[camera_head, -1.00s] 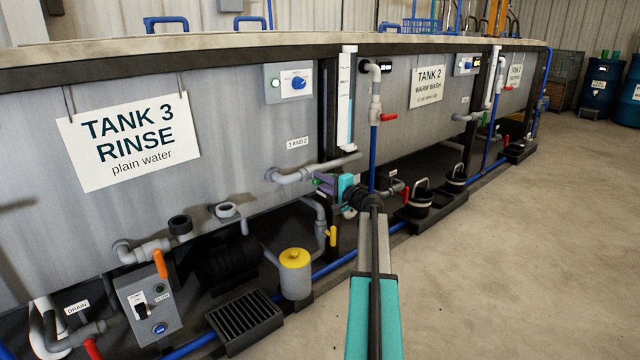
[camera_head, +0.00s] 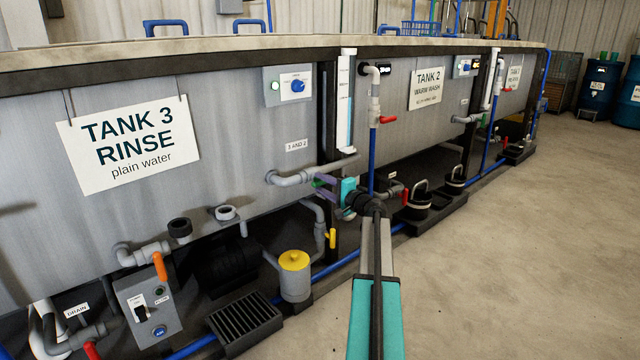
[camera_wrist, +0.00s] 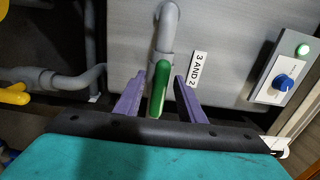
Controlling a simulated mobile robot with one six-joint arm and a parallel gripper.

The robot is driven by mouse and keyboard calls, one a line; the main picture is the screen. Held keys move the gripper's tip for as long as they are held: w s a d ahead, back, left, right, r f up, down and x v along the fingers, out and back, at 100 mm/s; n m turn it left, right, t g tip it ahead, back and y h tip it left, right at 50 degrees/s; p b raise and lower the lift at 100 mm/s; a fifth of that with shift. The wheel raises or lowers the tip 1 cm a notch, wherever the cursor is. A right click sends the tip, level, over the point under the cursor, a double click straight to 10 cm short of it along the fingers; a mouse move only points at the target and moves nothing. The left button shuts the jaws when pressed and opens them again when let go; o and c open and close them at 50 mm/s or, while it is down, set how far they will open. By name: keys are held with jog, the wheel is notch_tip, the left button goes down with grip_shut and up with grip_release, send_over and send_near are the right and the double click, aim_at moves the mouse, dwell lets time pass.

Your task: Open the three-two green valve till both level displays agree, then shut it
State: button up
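The green valve handle (camera_wrist: 157,92) shows in the wrist view on a grey pipe, beside the "3 AND 2" label (camera_wrist: 197,68). It lies between the two purple fingers of my gripper (camera_wrist: 160,93), with a gap visible at least on the right side. In the head view my gripper (camera_head: 326,188) is at the grey pipe below the same label, and only a bit of green shows there. A level tube (camera_head: 345,105) with blue in its lower part stands right of Tank 3.
Red-handled valves (camera_head: 388,119), a yellow-handled valve (camera_head: 333,238) and an orange-handled valve (camera_head: 160,266) sit on nearby pipes. A yellow-topped canister (camera_head: 295,262) stands below. The concrete floor (camera_head: 500,240) to the right is clear.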

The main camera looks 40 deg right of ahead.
jog(key=s+a+p, duration=0.1)
jog(key=s+p, duration=0.3)
jog(key=s, duration=0.8)
jog(key=shift+s, duration=0.2)
